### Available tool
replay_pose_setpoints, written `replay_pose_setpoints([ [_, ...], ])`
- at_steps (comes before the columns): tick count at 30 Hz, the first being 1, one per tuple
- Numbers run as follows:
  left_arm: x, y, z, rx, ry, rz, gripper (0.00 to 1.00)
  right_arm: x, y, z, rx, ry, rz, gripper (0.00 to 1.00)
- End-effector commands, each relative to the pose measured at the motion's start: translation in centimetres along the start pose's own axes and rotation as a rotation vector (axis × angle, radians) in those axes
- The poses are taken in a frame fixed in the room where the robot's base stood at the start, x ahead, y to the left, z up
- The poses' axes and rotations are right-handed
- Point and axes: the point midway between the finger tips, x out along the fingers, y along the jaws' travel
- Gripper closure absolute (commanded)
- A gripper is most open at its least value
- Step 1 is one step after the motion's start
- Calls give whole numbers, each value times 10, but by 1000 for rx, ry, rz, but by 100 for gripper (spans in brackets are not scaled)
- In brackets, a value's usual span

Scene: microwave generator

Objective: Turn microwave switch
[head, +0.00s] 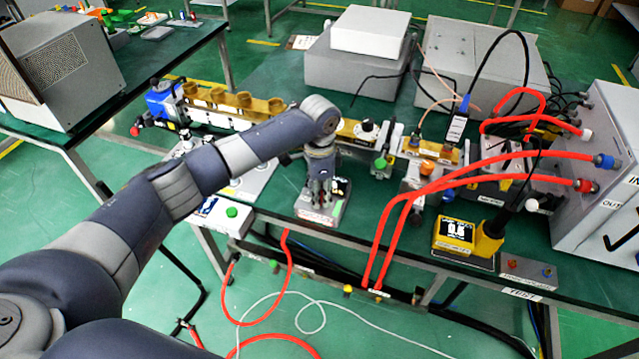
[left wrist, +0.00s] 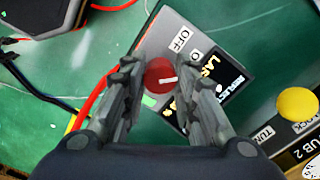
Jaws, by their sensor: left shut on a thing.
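The switch is a round red knob (left wrist: 158,82) with a white pointer line, on a grey box (left wrist: 222,55) with an OFF label beside the knob. The line points to the right in the left wrist view. My left gripper (left wrist: 157,90) is shut on the knob, one finger on each side. In the head view my left gripper (head: 320,192) points down onto the box (head: 327,216) near the table's front edge, and the knob is hidden by the fingers. My right gripper is not in view.
Yellow-brown waveguide parts (head: 235,101) run along the green table (head: 270,70) behind the gripper. Red hoses (head: 480,165) run to a grey cabinet (head: 600,190) at right. A yellow device (head: 472,238) stands right of the gripper. A yellow button (left wrist: 297,103) is nearby in the wrist view.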

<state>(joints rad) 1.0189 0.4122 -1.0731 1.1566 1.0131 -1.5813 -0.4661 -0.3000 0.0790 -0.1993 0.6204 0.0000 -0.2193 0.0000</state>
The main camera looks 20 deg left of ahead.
Motion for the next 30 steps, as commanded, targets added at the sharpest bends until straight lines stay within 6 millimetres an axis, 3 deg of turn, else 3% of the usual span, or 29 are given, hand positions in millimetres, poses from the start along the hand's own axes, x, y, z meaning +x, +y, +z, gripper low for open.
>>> replay_pose_setpoints([
  [1,-7,2,0,-45,0,6,97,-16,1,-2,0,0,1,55],
  [12,-5,2,-1,-395,-1,5,97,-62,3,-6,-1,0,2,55],
  [21,-3,2,-1,-628,-1,4,97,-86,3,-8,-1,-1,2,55],
  [30,-1,1,-1,-761,0,3,97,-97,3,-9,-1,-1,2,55],
])
